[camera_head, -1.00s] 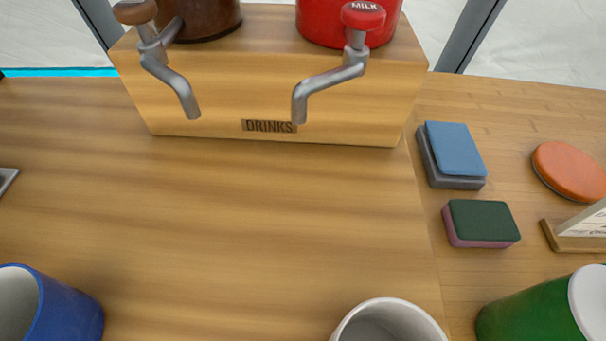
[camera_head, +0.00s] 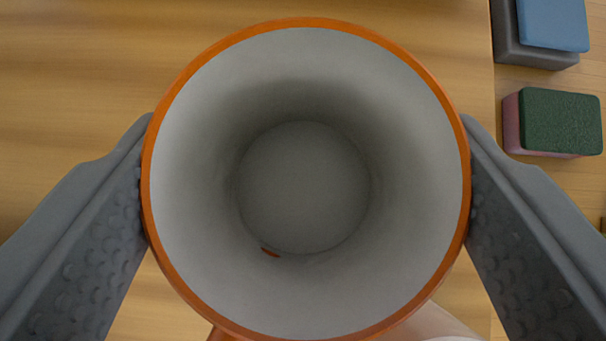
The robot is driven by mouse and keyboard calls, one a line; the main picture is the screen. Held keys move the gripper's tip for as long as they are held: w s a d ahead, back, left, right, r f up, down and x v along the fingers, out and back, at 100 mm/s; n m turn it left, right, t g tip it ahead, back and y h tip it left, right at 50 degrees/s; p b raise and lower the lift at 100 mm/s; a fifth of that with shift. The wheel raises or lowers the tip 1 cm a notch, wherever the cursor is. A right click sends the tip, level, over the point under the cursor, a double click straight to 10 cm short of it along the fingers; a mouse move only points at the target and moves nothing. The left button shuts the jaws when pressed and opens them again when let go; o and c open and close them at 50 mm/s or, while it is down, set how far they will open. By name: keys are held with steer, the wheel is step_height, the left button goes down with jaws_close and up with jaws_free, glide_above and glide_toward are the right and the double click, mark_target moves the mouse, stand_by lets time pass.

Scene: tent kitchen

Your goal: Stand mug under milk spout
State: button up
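An orange-rimmed mug (camera_head: 303,190) with a white inside fills the middle of the view. I look straight down into it. A small orange-brown mark shows inside near its bottom. Part of an orange piece, perhaps the handle, sticks out at the lower left of the rim. My gripper (camera_head: 307,125) has one grey finger on each side, both against the mug's wall. The milk spout and the drinks stand are out of view. The height of the mug's base above the wooden surface is hidden.
A pale rounded thing (camera_head: 440,325), probably a white mug, shows partly below the orange mug at the bottom. A green and pink sponge (camera_head: 560,122) and a blue and grey block (camera_head: 552,25) lie at the right. The wooden surface (camera_head: 70,70) at upper left is bare.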

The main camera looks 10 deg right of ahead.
mark_target(305, 130)
steer(key=shift+f, duration=1.95)
steer(key=shift+f, duration=0.15)
steer(key=o, duration=1.1)
steer(key=shift+r, duration=0.2)
steer(key=v, duration=1.2)
